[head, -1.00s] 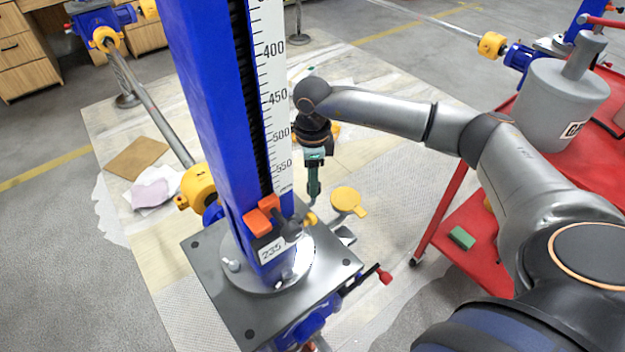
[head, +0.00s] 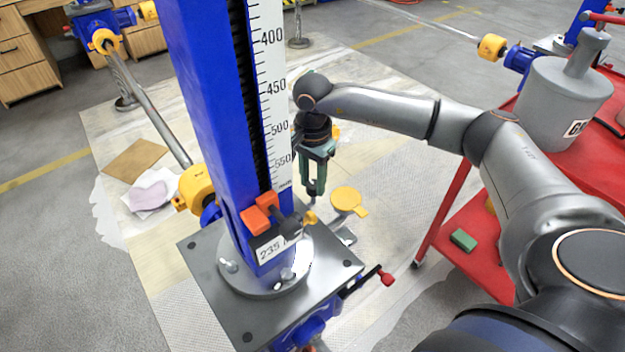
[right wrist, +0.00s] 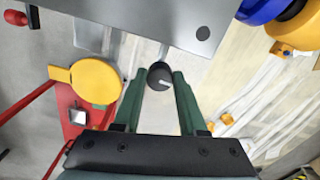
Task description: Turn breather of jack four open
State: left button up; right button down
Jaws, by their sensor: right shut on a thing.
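A jack with a tall blue column (head: 210,110) and a printed scale stands on a grey plate (head: 215,300). In the right wrist view a round dark knob with a white mark, seemingly the breather (right wrist: 160,76), sits by the edge of the grey plate (right wrist: 190,15). My right gripper (head: 314,190) is behind the column's right side, pointing down. In the right wrist view its green fingers (right wrist: 160,80) are shut on the knob, one on each side. In the head view the knob is too small to make out clearly. My left gripper is not in view.
A yellow round flap (head: 347,200) is close beside the right gripper, left of it in the right wrist view (right wrist: 95,82). A red-tipped lever (head: 387,279) sticks out from the jack. A red cart (head: 440,215) with a grey canister (head: 560,105) stands at the right.

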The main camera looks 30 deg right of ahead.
aim_at(313, 185)
jog(key=shift+r+n, duration=0.1)
jog(key=shift+n, duration=0.2)
dwell(0.4)
jog(key=shift+c, duration=2.3)
grip_release()
notch_tip(313, 185, up, 12)
jog(key=p, duration=0.1)
jog(key=shift+r+p, duration=0.25)
jog(key=shift+p, duration=0.05)
jog(key=shift+f, duration=0.1)
